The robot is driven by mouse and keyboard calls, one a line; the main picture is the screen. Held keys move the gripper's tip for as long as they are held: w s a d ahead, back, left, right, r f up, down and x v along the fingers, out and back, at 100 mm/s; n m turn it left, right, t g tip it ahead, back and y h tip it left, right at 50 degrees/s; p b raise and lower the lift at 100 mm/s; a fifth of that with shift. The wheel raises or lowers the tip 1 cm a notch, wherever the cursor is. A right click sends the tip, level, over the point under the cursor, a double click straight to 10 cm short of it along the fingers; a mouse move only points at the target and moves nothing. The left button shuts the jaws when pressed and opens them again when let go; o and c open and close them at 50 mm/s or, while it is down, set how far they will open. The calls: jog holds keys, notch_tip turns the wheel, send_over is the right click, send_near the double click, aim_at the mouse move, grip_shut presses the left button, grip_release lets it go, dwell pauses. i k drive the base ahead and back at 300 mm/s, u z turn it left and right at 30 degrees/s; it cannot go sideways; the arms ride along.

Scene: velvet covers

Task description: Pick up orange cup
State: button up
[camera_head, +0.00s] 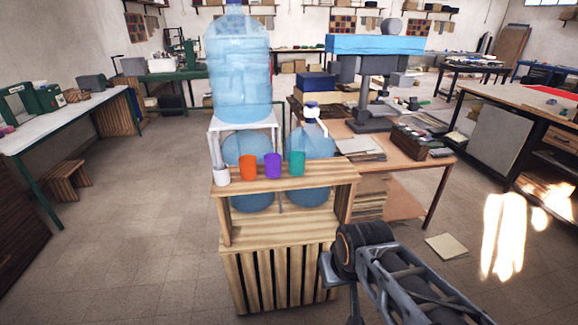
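The orange cup (248,167) stands upright on the top shelf of a slatted wooden stand (300,188). It is between a white cup (221,176) on its left and a purple cup (272,165) on its right. A teal cup (297,163) stands further right in the same row. My arm (385,270) is at the lower right, in front of the stand's right side and well apart from the orange cup. Its dark end part is at the left of the rounded joint. I cannot make out the fingertips or whether they are open or shut.
A large blue water bottle (239,75) sits on a white frame behind the cups, with more bottles below. A wooden workbench (405,150) with a drill press-like machine stands behind at the right. The floor (130,220) left of the stand is clear. A bright glare lies at the right.

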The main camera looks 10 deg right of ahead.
aim_at(247, 164)
jog(key=u, duration=1.95)
jog(key=i, duration=2.8)
jog(key=z, duration=3.45)
jog(key=i, duration=0.5)
jog(key=u, duration=0.1)
